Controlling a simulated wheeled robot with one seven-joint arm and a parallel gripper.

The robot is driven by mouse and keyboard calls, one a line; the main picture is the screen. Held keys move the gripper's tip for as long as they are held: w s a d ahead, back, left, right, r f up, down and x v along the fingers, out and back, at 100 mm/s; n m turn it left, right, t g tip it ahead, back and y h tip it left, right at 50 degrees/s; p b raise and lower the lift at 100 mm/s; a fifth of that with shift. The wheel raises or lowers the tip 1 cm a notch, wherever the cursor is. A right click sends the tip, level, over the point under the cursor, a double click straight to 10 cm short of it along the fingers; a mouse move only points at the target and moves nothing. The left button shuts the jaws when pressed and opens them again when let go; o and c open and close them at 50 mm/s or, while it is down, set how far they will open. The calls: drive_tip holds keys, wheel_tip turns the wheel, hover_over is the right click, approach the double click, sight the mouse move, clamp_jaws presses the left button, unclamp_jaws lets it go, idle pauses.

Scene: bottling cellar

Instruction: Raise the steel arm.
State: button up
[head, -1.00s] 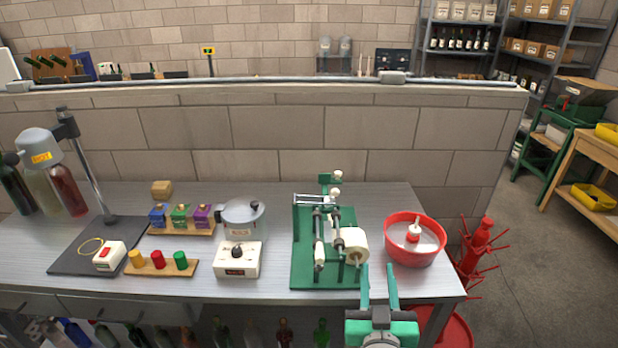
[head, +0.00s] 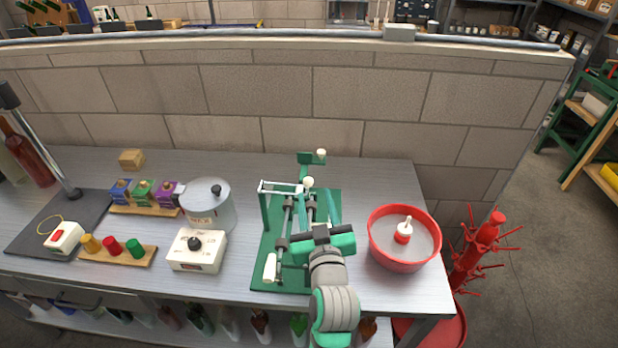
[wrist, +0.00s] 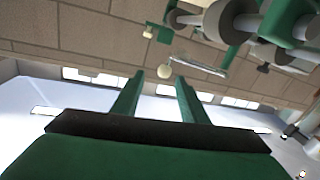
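The green-based bench machine (head: 258,262) stands on the steel-topped table. A thin steel arm (head: 280,188) crosses its upper part, with a white ball knob (head: 308,182) at its right end. Behind stands a green post with another white knob (head: 321,153). My gripper (head: 320,198) is over the machine's right half, fingers apart and empty, pointing away toward the knob. In the wrist view my gripper (wrist: 160,76) is open, with a steel bar (wrist: 210,58) and pale knobs beyond the fingertips. Whether anything touches is unclear. My wrist hides the machine's front right.
A red bowl (head: 376,246) stands close on the right. A grey pot (head: 207,208) and a white dial box (head: 197,252) stand left of the machine. A block wall (head: 250,110) rises behind the table. Bare tabletop lies at the back, left of the post.

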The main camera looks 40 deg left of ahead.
sight(306, 185)
drive_tip(key=w+a, duration=0.2)
drive_tip(key=a, duration=0.1)
drive_tip(key=w+a, duration=0.1)
drive_tip(key=a, duration=0.1)
drive_tip(key=shift+w+a, duration=0.15)
drive_tip(key=shift+w, duration=0.1)
drive_tip(key=shift+w+a, duration=0.15)
drive_tip(key=shift+w, duration=0.45)
drive_tip(key=shift+r, duration=0.1)
clamp_jaws()
